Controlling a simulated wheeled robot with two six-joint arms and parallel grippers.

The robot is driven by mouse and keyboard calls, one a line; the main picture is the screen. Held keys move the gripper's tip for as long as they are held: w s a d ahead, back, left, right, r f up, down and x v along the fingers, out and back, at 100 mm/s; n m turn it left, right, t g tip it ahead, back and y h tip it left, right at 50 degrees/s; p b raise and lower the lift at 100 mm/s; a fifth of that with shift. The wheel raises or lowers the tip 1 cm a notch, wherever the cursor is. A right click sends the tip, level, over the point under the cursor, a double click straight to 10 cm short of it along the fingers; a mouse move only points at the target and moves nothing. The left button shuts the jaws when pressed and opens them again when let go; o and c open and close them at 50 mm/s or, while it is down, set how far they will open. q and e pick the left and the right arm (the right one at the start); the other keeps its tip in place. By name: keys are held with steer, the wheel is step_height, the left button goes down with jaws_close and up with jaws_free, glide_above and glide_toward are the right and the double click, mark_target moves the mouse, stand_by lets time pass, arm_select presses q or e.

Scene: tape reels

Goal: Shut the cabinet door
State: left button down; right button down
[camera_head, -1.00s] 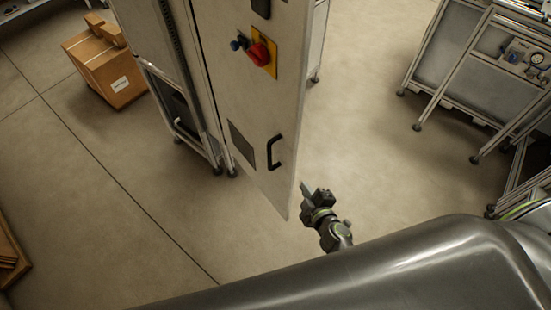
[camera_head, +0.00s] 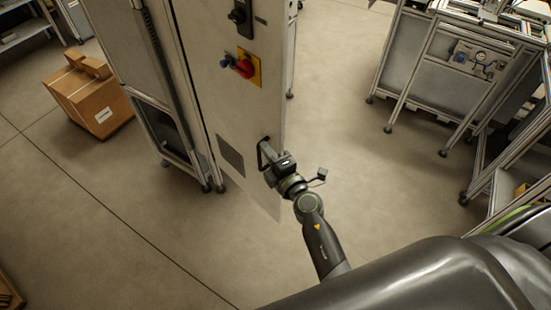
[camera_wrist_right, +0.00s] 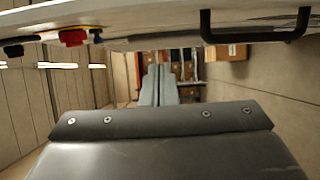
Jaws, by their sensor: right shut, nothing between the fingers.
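The cabinet door (camera_head: 205,85) is a tall pale panel standing out from the cabinet (camera_head: 120,50), its lower corner over bare floor. It carries a black bar handle (camera_head: 264,152), a red knob (camera_head: 245,68) on a yellow plate and a grey patch. My right gripper (camera_head: 271,168) is shut and empty beside the handle, overlapping it in the head view. In the right wrist view the shut fingers (camera_wrist_right: 158,85) point ahead along the door (camera_wrist_right: 150,30). The handle (camera_wrist_right: 256,38) is apart from them, at the upper right. My left gripper is not in view.
Cardboard boxes (camera_head: 90,95) stand on the floor left of the cabinet. Metal-framed workbenches (camera_head: 430,60) stand at the right. The floor (camera_head: 345,110) between door and benches is clear. A shelf (camera_head: 20,25) is at the far left.

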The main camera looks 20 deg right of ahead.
mark_target(272, 134)
steer(key=shift+w+d, duration=0.5)
steer(key=shift+w, duration=0.4)
steer(key=shift+w+d, duration=0.5)
steer(key=shift+w, duration=0.35)
steer(key=shift+w+d, duration=0.5)
steer(key=shift+w, duration=0.4)
steer(key=shift+d, duration=0.15)
